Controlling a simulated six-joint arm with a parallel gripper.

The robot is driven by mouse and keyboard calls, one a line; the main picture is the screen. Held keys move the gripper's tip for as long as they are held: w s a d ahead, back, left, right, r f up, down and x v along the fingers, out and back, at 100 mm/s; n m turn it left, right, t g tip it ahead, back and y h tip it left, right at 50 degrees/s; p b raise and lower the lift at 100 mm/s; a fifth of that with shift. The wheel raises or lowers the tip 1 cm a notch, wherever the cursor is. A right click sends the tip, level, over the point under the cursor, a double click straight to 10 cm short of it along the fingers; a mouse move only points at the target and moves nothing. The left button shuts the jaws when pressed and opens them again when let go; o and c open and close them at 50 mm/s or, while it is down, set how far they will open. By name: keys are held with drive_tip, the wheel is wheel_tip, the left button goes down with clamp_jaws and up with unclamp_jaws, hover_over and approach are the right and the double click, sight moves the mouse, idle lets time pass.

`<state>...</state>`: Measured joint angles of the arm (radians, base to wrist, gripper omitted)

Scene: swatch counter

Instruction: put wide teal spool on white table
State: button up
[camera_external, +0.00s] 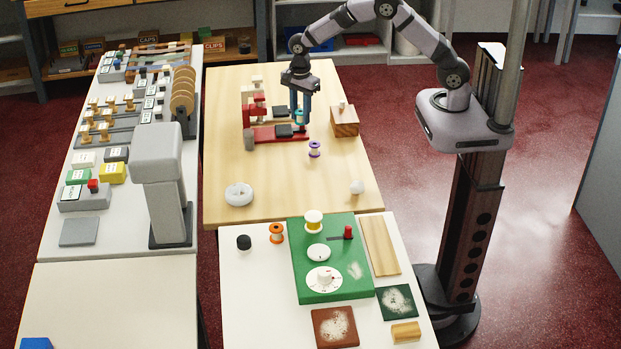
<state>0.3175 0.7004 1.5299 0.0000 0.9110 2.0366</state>
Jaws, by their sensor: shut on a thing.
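My gripper (300,115) points down over the wooden table, beside the red machine. It is shut on a small teal thing (299,118), which looks like the wide teal spool. The fingers hide part of it, and I cannot tell whether it touches the table or the machine. The white table (240,318) stands in front of the wooden table and has several things on it.
The red machine (262,134) and a wooden block (345,122) flank my gripper. A purple spool (314,149) stands in front. On the white table are an orange spool (277,233), a black knob (243,242) and a green board (308,283) bearing a yellow spool (313,221).

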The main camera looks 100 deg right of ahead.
drive_tip(key=shift+a, duration=0.1)
drive_tip(key=shift+s+a+n, duration=0.1)
drive_tip(key=shift+a+n, duration=0.35)
drive_tip(key=shift+n, duration=0.35)
drive_tip(key=s+a+n, duration=0.4)
drive_tip(key=a+n, duration=0.3)
drive_tip(key=n, duration=0.5)
drive_tip(key=s+a+n, duration=0.4)
drive_tip(key=a+n, duration=0.3)
drive_tip(key=n, duration=0.6)
drive_tip(key=shift+s+f, duration=0.15)
drive_tip(key=shift+s, duration=0.25)
drive_tip(key=shift+d, duration=0.1)
